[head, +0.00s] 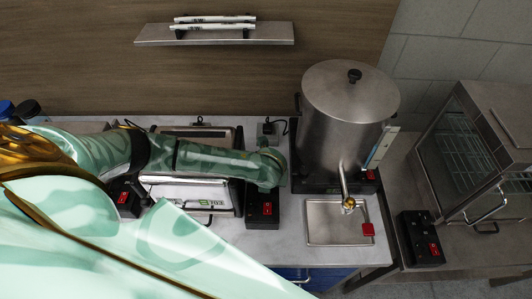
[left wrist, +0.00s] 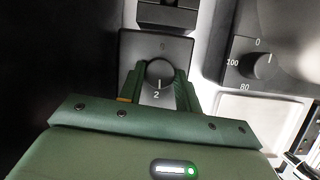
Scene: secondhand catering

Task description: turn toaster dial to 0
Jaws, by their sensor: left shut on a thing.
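In the left wrist view a dark round dial (left wrist: 160,73) sits on a grey plate. A "0" is printed above it and a "2" below it. A pale mark on the dial points down, toward the "2". My left gripper (left wrist: 160,88) is shut on the dial, with one green finger on each side. In the head view my left arm reaches in from the left and its end hangs over a dark control box with a red switch (head: 267,208). The dial and my fingertips are hidden there. My right gripper is not in view.
Another dial (left wrist: 257,66), marked 0, 80 and 100, is at the right in the left wrist view. A steel urn (head: 340,115) with a tap stands right of my arm, above a drip tray (head: 325,222). A glass-fronted cabinet (head: 455,145) is at far right.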

